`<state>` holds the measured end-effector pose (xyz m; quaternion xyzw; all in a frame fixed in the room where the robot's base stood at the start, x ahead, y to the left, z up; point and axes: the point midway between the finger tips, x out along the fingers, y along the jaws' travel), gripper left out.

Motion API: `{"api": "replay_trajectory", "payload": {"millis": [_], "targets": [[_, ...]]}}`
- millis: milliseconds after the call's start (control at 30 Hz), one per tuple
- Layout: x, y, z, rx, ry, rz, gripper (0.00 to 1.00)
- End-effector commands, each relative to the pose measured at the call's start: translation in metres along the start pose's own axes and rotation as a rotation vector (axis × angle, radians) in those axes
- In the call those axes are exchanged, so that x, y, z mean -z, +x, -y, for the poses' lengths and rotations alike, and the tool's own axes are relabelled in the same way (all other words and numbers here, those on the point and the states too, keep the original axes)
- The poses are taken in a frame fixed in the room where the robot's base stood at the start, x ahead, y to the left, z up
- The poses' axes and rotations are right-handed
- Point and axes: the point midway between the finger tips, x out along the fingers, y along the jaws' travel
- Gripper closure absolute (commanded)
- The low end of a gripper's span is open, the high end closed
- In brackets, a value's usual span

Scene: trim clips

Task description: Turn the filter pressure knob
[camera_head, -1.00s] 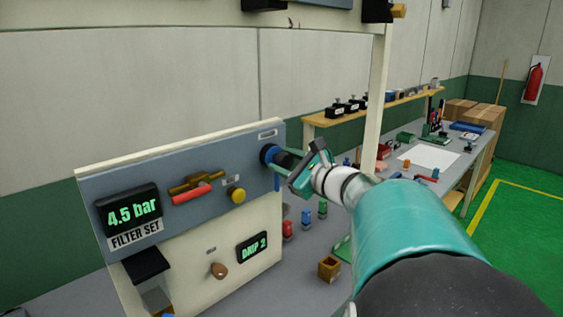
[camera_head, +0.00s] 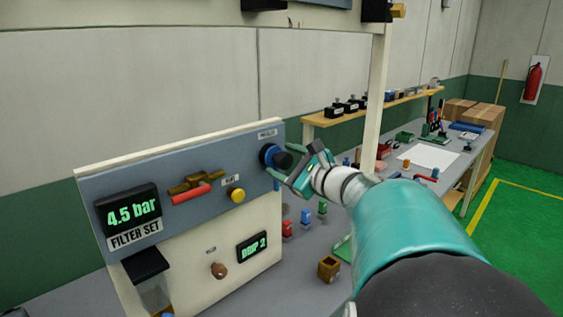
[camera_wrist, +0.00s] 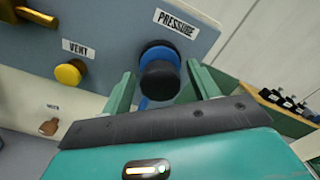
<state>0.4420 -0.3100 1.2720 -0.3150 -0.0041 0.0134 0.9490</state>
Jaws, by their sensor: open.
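The pressure knob (camera_head: 281,160) is black with a blue collar, at the upper right of the panel. It also shows in the wrist view (camera_wrist: 159,80) under a PRESSURE label. My gripper (camera_head: 280,165) is at the knob in the head view. In the wrist view my gripper (camera_wrist: 161,82) has its two green fingers apart, one on each side of the knob's lower part, with gaps visible. The display (camera_head: 132,215) reads 4.5 bar above the words FILTER SET.
A yellow vent knob (camera_wrist: 69,74) and a red-handled brass valve (camera_head: 192,190) are left of the pressure knob. A DRIP 2 display (camera_head: 251,247) is below.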

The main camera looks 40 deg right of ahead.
Motion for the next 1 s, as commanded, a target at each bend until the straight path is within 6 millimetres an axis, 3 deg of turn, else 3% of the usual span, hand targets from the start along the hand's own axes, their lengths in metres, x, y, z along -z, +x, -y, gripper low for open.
{"api": "replay_trajectory", "payload": {"millis": [267,700,833,1000], "targets": [[0.0,-0.015,0.001,0.002,-0.001,0.0,0.4],[-0.001,-0.108,0.001,0.004,-0.001,0.0,0.4],[0.0,-0.127,0.001,0.003,0.0,-0.001,0.4],[0.0,-0.137,0.0,0.0,0.001,0.0,0.4]]}}
